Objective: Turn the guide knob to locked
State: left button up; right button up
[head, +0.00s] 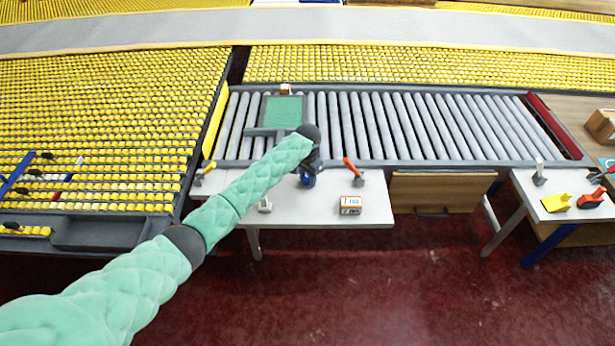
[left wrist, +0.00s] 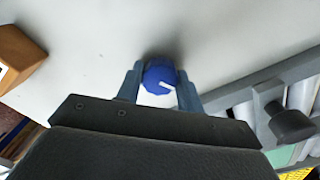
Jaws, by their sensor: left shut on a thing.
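The guide knob (left wrist: 159,76) is a round blue knob with a white pointer mark, seen in the left wrist view against a white surface. My left gripper (left wrist: 158,82) has its two fingers on either side of the knob and is shut on it. In the head view the left gripper (head: 308,178) is over the white side table (head: 335,208), and a little blue of the knob shows there, mostly hidden by the gripper. No lock markings can be read. My right gripper is not in either view.
An orange-red lever (head: 352,167) stands right of the gripper on the table, with a small labelled box (head: 350,205) below it. A roller conveyor (head: 400,125) with a green panel (head: 283,110) lies behind. A dark knob (left wrist: 290,122) shows at right in the wrist view.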

aim_at(308, 177)
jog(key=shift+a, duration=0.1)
pick_arm(q)
jog(key=o, duration=1)
jog(key=shift+r, duration=0.1)
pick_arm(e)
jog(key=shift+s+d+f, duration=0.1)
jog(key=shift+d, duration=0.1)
pick_arm(q)
jog(key=shift+r+b, duration=0.25)
jog(key=shift+b, duration=0.05)
notch_tip(308, 177, up, 6)
jog(key=shift+w+f+b, duration=0.1)
jog(key=shift+f+b, duration=0.05)
jog(key=shift+b, duration=1.1)
jog(key=shift+r, duration=0.7)
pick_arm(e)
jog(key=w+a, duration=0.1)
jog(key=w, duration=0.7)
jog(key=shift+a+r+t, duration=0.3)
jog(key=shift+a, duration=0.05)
